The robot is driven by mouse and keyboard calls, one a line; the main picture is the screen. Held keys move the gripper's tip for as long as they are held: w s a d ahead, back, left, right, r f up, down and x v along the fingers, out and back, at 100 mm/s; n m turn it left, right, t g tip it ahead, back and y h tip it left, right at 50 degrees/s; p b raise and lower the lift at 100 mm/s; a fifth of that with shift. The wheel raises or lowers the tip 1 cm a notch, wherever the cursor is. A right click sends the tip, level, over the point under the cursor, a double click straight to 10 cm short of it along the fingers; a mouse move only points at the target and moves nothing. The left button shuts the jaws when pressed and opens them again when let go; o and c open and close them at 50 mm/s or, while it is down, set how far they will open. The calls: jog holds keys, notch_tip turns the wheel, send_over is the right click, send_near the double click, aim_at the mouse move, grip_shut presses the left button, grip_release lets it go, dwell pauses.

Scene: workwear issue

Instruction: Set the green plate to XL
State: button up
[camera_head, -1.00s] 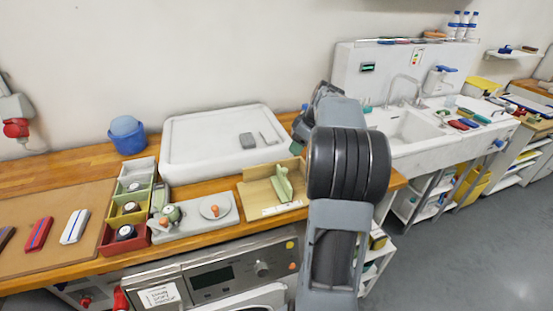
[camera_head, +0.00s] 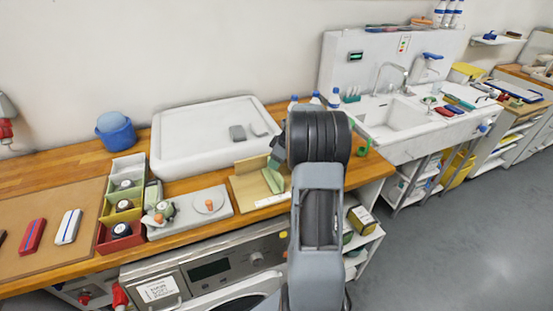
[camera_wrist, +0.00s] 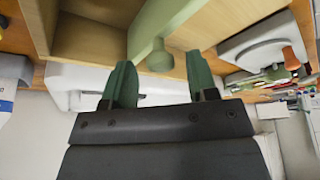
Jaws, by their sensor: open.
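The light green plate (camera_head: 273,181) stands upright in a shallow wooden tray (camera_head: 243,190) on the worktop. A white strip with marks (camera_head: 270,200) runs along the tray's front edge; its marks are too small to read. In the wrist view the plate (camera_wrist: 178,18) carries a round green knob (camera_wrist: 160,60). My gripper (camera_wrist: 158,80) is open, with its dark green fingers on either side of the knob and visible gaps to it. In the head view my arm hides most of the gripper, just behind and above the plate.
Left of the tray are a grey board (camera_head: 216,222) with orange-knobbed parts and a row of coloured bins (camera_head: 122,230). A large white basin (camera_head: 205,112) stands behind. White bottles (camera_head: 334,97) and a green item (camera_head: 362,140) are right of my arm.

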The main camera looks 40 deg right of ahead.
jog(key=shift+w+a+f, duration=0.1)
jog(key=shift+f, duration=0.1)
jog(key=shift+c, duration=0.2)
grip_shut()
dwell(0.4)
